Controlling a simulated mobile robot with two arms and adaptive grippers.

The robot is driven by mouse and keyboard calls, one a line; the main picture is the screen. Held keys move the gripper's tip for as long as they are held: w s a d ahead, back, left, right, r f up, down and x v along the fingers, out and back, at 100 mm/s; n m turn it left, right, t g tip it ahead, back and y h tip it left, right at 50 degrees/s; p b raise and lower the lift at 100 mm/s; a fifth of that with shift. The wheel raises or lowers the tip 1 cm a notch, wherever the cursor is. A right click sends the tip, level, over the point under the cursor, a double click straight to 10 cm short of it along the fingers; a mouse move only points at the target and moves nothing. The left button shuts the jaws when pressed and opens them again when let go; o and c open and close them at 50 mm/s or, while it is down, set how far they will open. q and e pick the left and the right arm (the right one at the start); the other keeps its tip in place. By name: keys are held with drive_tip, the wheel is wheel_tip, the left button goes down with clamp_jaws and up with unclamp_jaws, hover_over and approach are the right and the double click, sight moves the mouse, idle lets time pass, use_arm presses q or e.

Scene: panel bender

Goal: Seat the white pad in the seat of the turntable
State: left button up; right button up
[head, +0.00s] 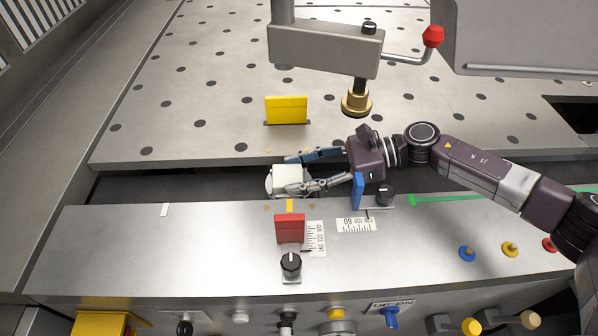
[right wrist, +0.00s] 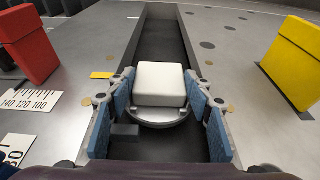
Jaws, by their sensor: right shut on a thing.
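The white pad (head: 287,174) is a small block with rounded edges, over the dark slot between the perforated table and the front panel. It also shows in the right wrist view (right wrist: 161,80). My right gripper (head: 293,174) is shut on the pad, with one blue-padded finger on each side. The turntable (right wrist: 160,119), a round grey disc in the slot, is directly under the pad, and its rim shows around the pad's near side. Its seat is hidden by the pad, so I cannot tell whether the pad is down in it. My left gripper is not in view.
A yellow block (head: 286,109) stands on the perforated table (head: 210,90) behind the slot. A red block (head: 289,228) and a black knob (head: 291,263) stand on the front panel (head: 150,245). A brass-tipped post (head: 357,100) hangs above the table. The slot left of the turntable is clear.

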sight(299, 175)
drive_tip(key=o, duration=1.3)
wheel_tip(299, 175, up, 10)
